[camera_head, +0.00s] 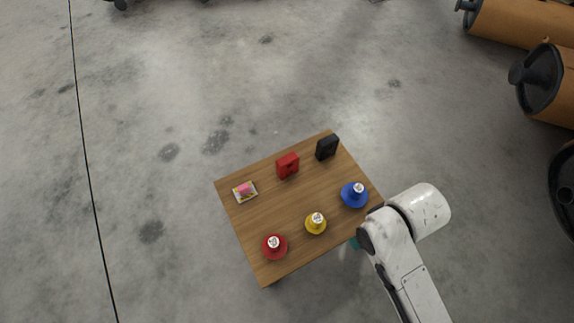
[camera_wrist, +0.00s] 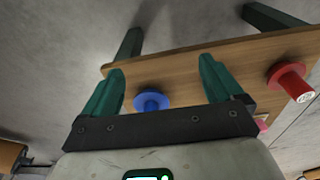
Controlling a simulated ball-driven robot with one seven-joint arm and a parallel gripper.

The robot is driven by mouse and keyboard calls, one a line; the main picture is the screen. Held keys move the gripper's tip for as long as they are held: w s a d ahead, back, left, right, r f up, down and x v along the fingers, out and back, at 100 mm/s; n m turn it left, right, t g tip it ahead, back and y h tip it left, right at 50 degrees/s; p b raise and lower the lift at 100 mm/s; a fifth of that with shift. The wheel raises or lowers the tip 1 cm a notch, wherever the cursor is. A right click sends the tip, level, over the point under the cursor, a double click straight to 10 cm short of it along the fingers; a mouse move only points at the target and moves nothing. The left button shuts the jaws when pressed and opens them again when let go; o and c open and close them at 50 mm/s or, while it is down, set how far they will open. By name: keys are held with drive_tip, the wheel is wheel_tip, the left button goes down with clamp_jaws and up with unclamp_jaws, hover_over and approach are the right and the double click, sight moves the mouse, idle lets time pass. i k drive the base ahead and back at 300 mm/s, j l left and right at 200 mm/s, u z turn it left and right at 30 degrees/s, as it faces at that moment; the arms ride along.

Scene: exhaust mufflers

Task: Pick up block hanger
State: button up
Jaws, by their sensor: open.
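Two upright block-shaped pieces stand on the small wooden table (camera_head: 256,214) in the head view: a red one (camera_head: 288,166) and a black one (camera_head: 327,147) near the far edge. I cannot tell which is the block hanger. My gripper (camera_wrist: 162,66) is open and empty in the wrist view, its two green fingers apart. In the head view it is mostly hidden under my arm, by the table's right edge. A blue round-based piece (camera_head: 354,195) is nearest it and shows between the fingers in the wrist view (camera_wrist: 152,101).
A yellow round-based piece (camera_head: 316,223) and a red one (camera_head: 274,246) stand along the table's near side. A small pink-and-yellow item (camera_head: 245,190) lies at the left. Large brown cylinders with black ends (camera_head: 510,22) lie at the far right. The grey floor around the table is clear.

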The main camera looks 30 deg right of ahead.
sight(287, 165)
drive_tip(key=i+j+u, duration=0.45)
drive_tip(key=i+j, duration=0.3)
